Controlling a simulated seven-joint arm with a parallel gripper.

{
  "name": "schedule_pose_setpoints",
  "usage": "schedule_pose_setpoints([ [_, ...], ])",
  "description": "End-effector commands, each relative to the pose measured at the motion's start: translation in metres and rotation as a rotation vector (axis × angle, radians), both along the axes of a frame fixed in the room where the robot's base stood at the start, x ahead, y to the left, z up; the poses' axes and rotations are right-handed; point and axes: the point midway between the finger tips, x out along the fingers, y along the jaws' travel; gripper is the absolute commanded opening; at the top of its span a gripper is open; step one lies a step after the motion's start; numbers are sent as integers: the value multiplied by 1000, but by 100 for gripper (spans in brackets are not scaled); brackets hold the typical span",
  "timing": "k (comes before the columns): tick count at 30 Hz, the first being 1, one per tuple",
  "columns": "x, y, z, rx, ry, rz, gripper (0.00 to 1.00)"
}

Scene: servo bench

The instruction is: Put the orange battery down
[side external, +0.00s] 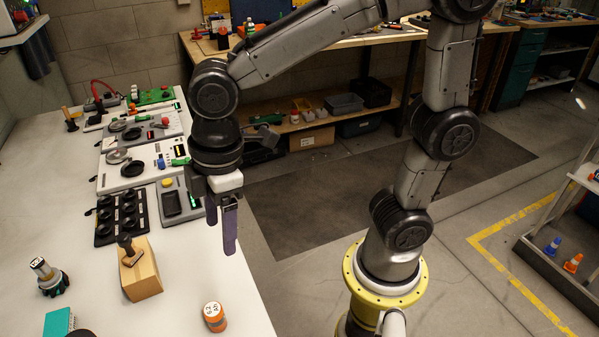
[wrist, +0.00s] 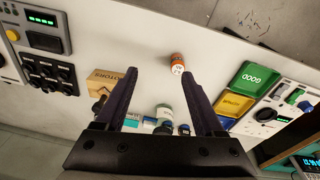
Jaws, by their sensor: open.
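The orange battery (side external: 214,316) stands upright on the white bench near its front edge, with a white label on its top. In the wrist view the battery (wrist: 177,64) shows beyond and between my two fingertips, apart from them. My gripper (side external: 225,228) is open and empty, with dark purple fingers, and hangs above the bench edge, up and behind the battery in the side view. In the wrist view my gripper's fingers (wrist: 160,75) are spread wide with nothing between them.
A black rack (side external: 119,217) and several test panels line the bench farther back. Green GOOD (wrist: 254,83) and yellow (wrist: 234,104) trays show in the wrist view. Bench around the battery is clear.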

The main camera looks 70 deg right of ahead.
Motion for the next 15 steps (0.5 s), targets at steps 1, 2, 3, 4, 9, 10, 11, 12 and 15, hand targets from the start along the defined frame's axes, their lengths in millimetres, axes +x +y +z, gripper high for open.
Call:
schedule_pose_setpoints([
  [1, -6, -26, 13, 29, -41, -112, 70],
  [2, -10, -40, 18, 45, -62, -178, 70],
  [3, -18, -57, 24, 65, -90, -267, 70],
  [4, -24, -69, 28, 81, -113, -332, 70],
  [9, -61, -122, 36, 159, -227, -662, 70],
  [10, -67, -128, 36, 171, -245, -708, 70],
  [11, -72, -133, 36, 181, -261, -750, 70],
  [12, -79, -139, 35, 194, -280, -800, 70],
  [15, -90, -148, 33, 215, -314, -886, 70],
])
